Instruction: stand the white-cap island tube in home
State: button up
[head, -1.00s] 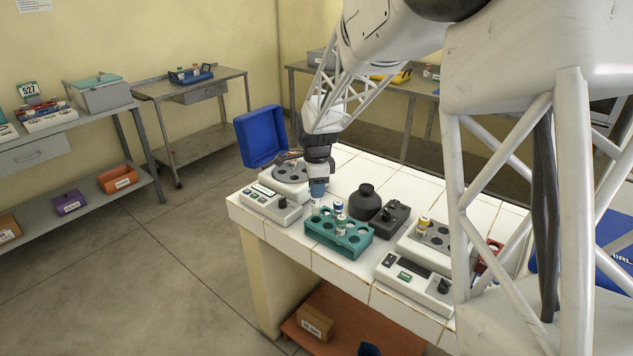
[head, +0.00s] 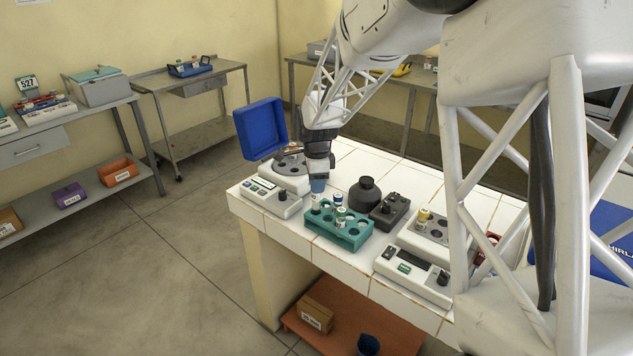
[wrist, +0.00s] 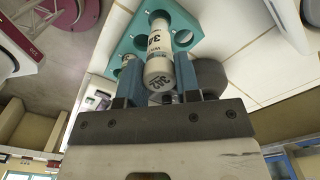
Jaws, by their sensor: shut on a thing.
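My gripper (head: 317,190) points down over the left end of the teal rack (head: 356,241). It is shut on a white tube (wrist: 158,55), whose white numbered end is between the fingers in the wrist view. In the head view the tube's pale body (head: 316,203) shows just below the fingers, over or in the rack's left end; I cannot tell whether it is seated in a hole. Other tubes (head: 340,217) stand in the rack, and several of its holes are empty. The rack also shows in the wrist view (wrist: 207,28), beyond the held tube.
A dark round bottle (head: 366,194) and a dark grey device (head: 391,209) stand behind the rack. A white instrument (head: 272,197) is to the left and another (head: 413,275) to the right, near a yellow-capped tube (head: 423,216). The island's tiled front edge is close to the rack.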

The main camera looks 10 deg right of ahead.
aim_at(317, 196)
jog(key=shift+f, duration=0.2)
jog(key=shift+f, duration=0.7)
jog(key=shift+f, duration=0.4)
dwell(0.4)
jog(key=shift+f, duration=1.15)
jog(key=shift+f, duration=0.15)
jog(key=o, duration=1.3)
